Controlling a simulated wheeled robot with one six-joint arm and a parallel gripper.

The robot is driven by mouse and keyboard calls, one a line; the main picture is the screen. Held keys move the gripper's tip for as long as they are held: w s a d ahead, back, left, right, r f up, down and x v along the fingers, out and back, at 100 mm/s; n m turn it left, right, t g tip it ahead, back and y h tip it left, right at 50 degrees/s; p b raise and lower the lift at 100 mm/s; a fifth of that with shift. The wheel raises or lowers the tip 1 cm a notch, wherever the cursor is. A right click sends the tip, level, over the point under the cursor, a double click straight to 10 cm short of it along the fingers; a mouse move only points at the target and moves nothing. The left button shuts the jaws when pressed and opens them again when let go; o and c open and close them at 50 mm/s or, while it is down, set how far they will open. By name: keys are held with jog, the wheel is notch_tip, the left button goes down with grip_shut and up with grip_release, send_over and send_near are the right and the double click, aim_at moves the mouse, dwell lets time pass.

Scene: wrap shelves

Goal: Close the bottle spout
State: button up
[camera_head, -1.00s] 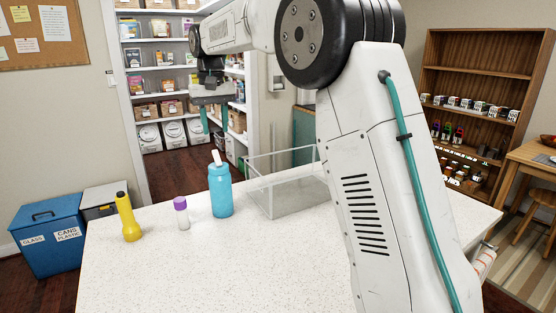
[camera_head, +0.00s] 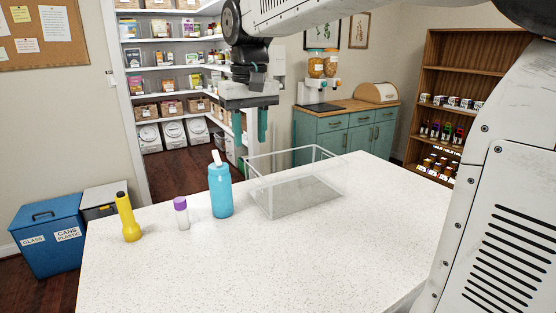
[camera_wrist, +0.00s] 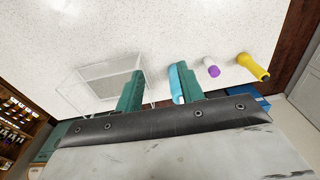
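The blue bottle (camera_head: 220,193) stands upright on the speckled white counter (camera_head: 300,250). Its white spout (camera_head: 216,158) sticks up from the cap, tilted slightly left. My gripper (camera_head: 250,138) hangs fingers-down above and to the right of the bottle, apart from it. Its two teal fingers are spread with nothing between them in the head view. In the wrist view the gripper (camera_wrist: 160,92) also shows open. There the bottle (camera_wrist: 174,84) lies beside the right finger and is partly hidden by it; its spout cannot be made out.
A clear open box (camera_head: 300,190) stands right of the bottle, close to it. The front of the counter is clear.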

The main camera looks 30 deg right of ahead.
jog(key=s+f, duration=0.2)
jog(key=s, duration=0.8)
jog(key=shift+s+d+f, duration=0.25)
jog(key=shift+d+f, duration=0.05)
jog(key=shift+f, duration=0.1)
